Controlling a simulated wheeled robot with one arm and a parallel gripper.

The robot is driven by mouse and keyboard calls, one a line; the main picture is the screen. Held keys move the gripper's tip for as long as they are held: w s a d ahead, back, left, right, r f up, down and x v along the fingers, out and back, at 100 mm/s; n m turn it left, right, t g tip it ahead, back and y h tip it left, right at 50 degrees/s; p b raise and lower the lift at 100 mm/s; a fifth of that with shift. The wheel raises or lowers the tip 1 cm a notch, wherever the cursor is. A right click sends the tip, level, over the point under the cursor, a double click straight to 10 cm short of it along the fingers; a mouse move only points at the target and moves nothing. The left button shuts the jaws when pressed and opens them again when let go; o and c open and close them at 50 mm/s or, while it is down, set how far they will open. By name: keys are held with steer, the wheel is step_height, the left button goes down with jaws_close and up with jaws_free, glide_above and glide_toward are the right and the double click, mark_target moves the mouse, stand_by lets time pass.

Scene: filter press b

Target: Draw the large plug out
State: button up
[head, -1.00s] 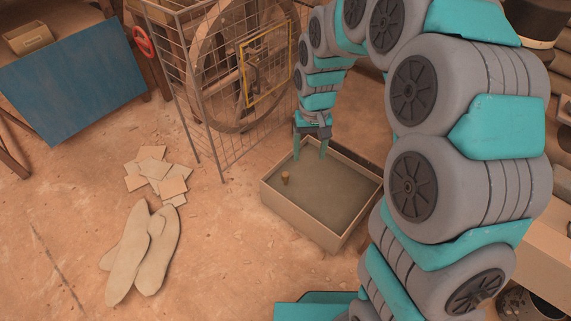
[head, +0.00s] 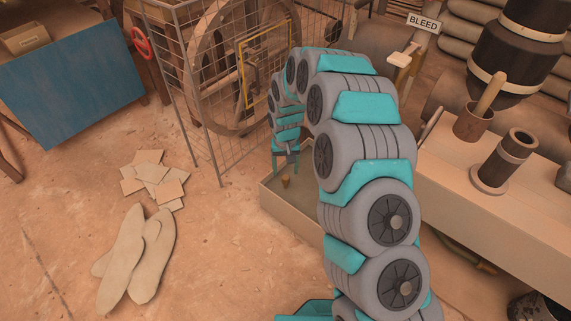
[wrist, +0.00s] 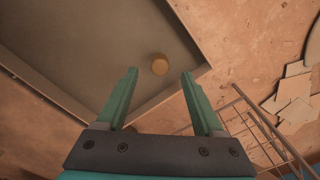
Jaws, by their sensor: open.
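A short brown round plug (head: 285,181) stands upright inside a shallow tan box (head: 290,213), near its left side. My gripper (head: 285,163) points down above the plug and is open. In the wrist view, the plug's tan round top (wrist: 160,64) shows between the lines of my two green fingertips (wrist: 160,73), seemingly apart from both. The gap in depth between the fingertips and the plug is hard to judge. My arm hides the right part of the box in the head view.
A wire cage (head: 190,90) around a large wheel stands just behind the box.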

mark_target(286, 177)
step_height(286, 177, down, 5)
steer(key=shift+f, duration=0.1)
stand_by(0.3)
jaws_close()
stand_by(0.4)
